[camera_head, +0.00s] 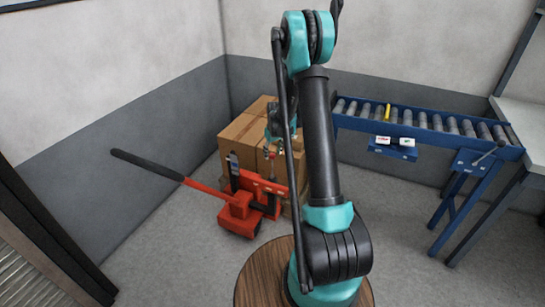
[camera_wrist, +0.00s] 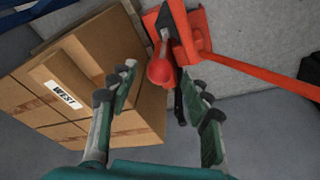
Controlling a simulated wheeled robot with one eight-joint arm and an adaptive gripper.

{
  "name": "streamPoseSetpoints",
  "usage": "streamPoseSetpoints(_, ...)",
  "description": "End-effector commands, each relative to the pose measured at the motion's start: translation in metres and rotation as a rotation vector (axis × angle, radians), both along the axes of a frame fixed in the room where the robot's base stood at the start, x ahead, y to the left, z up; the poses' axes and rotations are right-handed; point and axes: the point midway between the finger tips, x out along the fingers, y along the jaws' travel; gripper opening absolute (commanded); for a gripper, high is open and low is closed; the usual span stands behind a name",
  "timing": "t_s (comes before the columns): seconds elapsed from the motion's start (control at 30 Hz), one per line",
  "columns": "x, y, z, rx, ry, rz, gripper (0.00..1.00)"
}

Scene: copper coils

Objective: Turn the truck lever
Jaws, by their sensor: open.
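The red-orange pallet truck (camera_head: 241,207) stands left of my arm in the head view, its long black handle (camera_head: 147,164) slanting up to the left. In the wrist view the truck body (camera_wrist: 186,30) is at the top. A lever with a grey rod and a round red knob (camera_wrist: 161,70) hangs from it. My gripper (camera_wrist: 158,72) is open and empty, with one finger on each side of the knob in the picture. I cannot tell how deep the knob lies between them. In the head view my gripper (camera_head: 272,128) is small, partly hidden, in front of the boxes.
Stacked cardboard boxes (camera_head: 240,130) stand behind the truck; in the wrist view a labelled box (camera_wrist: 95,60) is close to the left finger. A blue roller conveyor (camera_head: 430,133) is at the right. Grey floor (camera_head: 165,240) is free at the left.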

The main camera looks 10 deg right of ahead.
Motion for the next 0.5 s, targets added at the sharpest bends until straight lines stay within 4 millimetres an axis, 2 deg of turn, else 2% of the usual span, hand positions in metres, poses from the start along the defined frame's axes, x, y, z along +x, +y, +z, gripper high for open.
streamPoseSetpoints(0.2, -0.009, -0.002, 0.040, 0.000, 0.000, -0.001, 0.49)
streamPoseSetpoints(0.5, -0.018, -0.003, 0.077, 0.000, 0.000, 0.000, 0.49)
